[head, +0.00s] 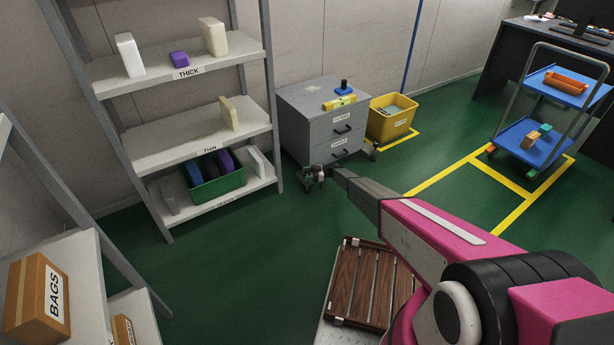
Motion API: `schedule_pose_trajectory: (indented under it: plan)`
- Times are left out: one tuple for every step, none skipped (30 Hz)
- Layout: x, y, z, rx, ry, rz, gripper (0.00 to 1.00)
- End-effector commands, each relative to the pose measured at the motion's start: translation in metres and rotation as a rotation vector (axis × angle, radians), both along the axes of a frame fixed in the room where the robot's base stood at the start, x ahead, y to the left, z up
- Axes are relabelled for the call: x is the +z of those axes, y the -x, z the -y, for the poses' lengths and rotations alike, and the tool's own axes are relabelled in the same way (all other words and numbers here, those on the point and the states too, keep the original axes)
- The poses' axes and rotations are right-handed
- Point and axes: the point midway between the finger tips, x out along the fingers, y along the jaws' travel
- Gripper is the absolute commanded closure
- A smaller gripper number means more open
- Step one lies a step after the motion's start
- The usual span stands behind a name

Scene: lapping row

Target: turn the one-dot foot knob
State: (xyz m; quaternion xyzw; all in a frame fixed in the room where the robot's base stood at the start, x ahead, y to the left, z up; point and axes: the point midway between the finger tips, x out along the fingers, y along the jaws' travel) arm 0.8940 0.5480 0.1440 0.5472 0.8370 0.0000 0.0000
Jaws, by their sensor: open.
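My arm reaches from the lower right toward the front left bottom corner of a grey drawer cabinet (308,113). My gripper (313,180) is at the arm's far end, low near the floor and close to that corner. It is open and looks small and dark here. The cabinet's foot at that corner is mixed up with the gripper in the picture, so I cannot tell whether they touch. No knob with one dot can be made out. A dark foot (373,151) shows at the cabinet's front right corner.
A yellow level and a blue-topped item (344,87) lie on the cabinet. A yellow bin (391,118) stands right of it. A shelf (172,140) is left, with a green crate (218,189). A blue trolley (535,142) is far right. Green floor between is clear.

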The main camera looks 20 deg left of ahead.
Motion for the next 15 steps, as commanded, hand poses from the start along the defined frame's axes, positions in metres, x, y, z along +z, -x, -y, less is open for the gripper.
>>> schedule_pose_trajectory:
  plan:
    - [0.000,-0.001,0.001,0.000,0.000,0.000,0.29]
    - [0.000,-0.001,0.001,0.000,0.000,0.000,0.29]
    - [0.000,-0.002,0.003,-0.001,0.000,0.000,0.29]
    - [0.000,-0.002,0.004,-0.001,0.000,0.000,0.29]
    - [0.000,-0.003,0.006,-0.001,0.000,0.000,0.29]
    - [0.000,-0.005,0.009,-0.001,0.000,0.000,0.29]
    - [0.000,-0.006,0.012,-0.001,0.000,0.000,0.29]
    - [0.000,-0.008,0.016,-0.002,0.000,0.000,0.29]
    - [0.000,-0.010,0.021,-0.003,0.000,0.000,0.29]
    - [0.000,-0.012,0.025,-0.003,0.000,0.000,0.29]
    - [0.000,-0.014,0.030,-0.003,0.000,0.000,0.29]
    - [0.000,-0.017,0.036,-0.003,0.000,0.000,0.29]
    - [0.000,-0.019,0.041,-0.002,0.000,0.000,0.29]
    - [0.000,-0.021,0.046,-0.002,0.000,0.000,0.29]
    - [0.000,-0.024,0.054,-0.002,0.000,0.000,0.29]
